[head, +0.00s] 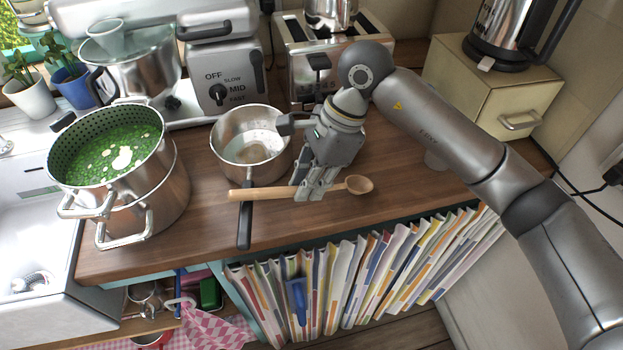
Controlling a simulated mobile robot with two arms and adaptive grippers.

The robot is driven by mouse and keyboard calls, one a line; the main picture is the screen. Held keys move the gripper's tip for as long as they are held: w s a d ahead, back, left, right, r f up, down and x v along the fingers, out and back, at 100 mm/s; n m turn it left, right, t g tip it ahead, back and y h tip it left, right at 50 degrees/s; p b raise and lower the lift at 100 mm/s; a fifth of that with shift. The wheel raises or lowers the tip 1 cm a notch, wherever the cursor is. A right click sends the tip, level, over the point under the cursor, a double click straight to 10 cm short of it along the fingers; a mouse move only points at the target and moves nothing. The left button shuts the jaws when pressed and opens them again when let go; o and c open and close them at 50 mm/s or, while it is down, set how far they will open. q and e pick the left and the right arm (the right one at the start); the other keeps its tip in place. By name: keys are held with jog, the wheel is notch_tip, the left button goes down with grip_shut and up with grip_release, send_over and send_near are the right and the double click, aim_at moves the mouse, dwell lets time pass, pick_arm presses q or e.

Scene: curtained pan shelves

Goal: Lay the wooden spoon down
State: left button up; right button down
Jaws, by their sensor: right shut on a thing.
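The wooden spoon (272,193) is low over the front part of the wooden counter, level in the picture, with its bowl to the right and its handle to the left. My right gripper (312,191) points down and is shut on the spoon's handle near the bowl. The handle's left part crosses in front of the black handle of a steel saucepan (247,130). I cannot tell whether the spoon touches the counter or that handle. The gripper hides a short piece of the spoon. My left gripper is not in view.
The wooden counter (400,205) is bare right of the spoon. A steel pot (165,195) with a green-filled strainer stands left. A mixer (225,85), a toaster (290,60) and a cream bread box (485,95) stand behind.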

jog(key=shift+f, duration=0.15)
jog(key=shift+a+f+h+b, duration=0.2)
jog(key=shift+f+h+b, duration=0.15)
jog(key=shift+h+b, duration=0.05)
jog(key=shift+s, duration=0.1)
jog(key=shift+f, duration=0.2)
jog(key=c, duration=1.7)
grip_release()
jog(key=shift+a+t, duration=0.15)
jog(key=shift+t, duration=0.15)
jog(key=shift+o, duration=0.2)
jog(key=o, duration=0.5)
jog(key=shift+r, duration=0.1)
